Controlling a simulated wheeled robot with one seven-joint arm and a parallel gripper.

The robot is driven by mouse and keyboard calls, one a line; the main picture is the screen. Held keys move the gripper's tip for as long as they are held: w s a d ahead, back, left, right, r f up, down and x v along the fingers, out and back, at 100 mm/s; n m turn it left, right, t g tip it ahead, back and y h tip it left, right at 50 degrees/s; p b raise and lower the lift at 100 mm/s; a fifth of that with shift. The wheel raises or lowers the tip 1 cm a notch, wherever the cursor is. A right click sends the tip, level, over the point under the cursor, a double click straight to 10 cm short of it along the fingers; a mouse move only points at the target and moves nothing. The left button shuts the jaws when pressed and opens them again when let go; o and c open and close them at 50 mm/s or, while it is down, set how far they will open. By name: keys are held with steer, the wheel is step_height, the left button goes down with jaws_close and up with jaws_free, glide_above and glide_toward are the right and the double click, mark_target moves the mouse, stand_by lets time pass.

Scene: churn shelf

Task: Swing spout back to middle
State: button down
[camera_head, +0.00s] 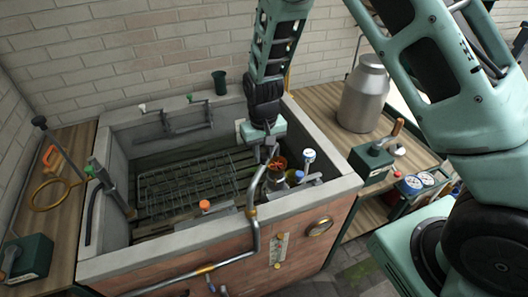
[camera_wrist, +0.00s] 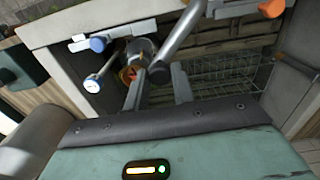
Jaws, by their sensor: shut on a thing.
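The spout (camera_head: 257,184) is a bent grey pipe with brass collars, rising from the front wall of the brick-faced basin (camera_head: 340,188) near its right corner. It also shows in the wrist view (camera_wrist: 182,38), slanting down to a dark tip. My gripper (camera_head: 266,152) reaches down from above at the spout's free end. In the wrist view my gripper (camera_wrist: 158,88) has a finger on either side of the spout's tip and is shut on it. The spout's end is at the right side of the basin, beside a round fitting with an orange-red part (camera_head: 279,163). The exact finger contact is partly hidden.
Blue-topped valves (camera_head: 309,156) stand close to the right of the spout. An orange knob (camera_head: 204,205) is left of it. A wire rack (camera_head: 185,183) lies in the basin. A metal churn (camera_head: 364,95) stands on the right wooden shelf.

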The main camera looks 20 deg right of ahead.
steer(key=w+a+n+b, duration=0.3)
steer(key=a+n, duration=0.4)
steer(key=n, duration=0.1)
steer(key=shift+n+b, duration=0.3)
steer(key=shift+b, duration=0.1)
steer(key=shift+r, duration=0.1)
stand_by(0.4)
steer(key=c, duration=1.2)
jaws_free()
steer(key=shift+o, duration=0.2)
step_height(320, 180, up, 17)
steer(key=b, duration=0.4)
steer(key=shift+r+b, duration=0.15)
steer(key=shift+b, duration=0.15)
